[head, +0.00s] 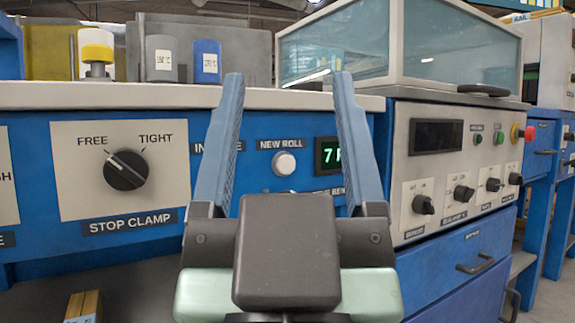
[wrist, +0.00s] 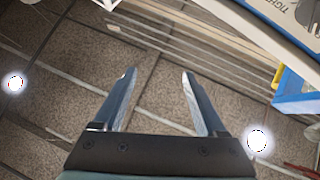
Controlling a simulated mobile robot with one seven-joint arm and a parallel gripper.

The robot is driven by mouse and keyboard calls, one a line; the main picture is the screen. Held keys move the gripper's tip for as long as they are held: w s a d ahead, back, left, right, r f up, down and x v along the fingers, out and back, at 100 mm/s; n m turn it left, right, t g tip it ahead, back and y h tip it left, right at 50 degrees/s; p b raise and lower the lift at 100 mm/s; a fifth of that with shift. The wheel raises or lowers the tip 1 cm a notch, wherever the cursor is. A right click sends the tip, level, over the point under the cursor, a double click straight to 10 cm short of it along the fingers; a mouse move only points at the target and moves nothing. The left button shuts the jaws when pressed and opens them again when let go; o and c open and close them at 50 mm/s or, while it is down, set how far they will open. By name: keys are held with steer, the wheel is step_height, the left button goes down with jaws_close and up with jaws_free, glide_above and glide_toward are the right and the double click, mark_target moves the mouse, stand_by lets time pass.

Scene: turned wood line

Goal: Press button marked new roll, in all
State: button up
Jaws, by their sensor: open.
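The button under the NEW ROLL label (head: 281,144) is a round pale button (head: 284,164) on the blue front panel. In the head view it shows between the two fingers of my gripper (head: 288,80). A green-lit display (head: 328,155) sits right of the button, partly hidden by the right finger. My gripper is open and empty, in front of the panel. In the wrist view the open fingers (wrist: 158,75) point over the tiled floor, and the button does not show there.
Left of the button is the STOP CLAMP knob (head: 126,170), its pointer toward FREE. A grey control panel (head: 455,165) with several knobs stands to the right. A glass-sided cover (head: 400,45) and containers, including a blue one (head: 207,62), stand above the panel.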

jaws_close()
stand_by(1.5)
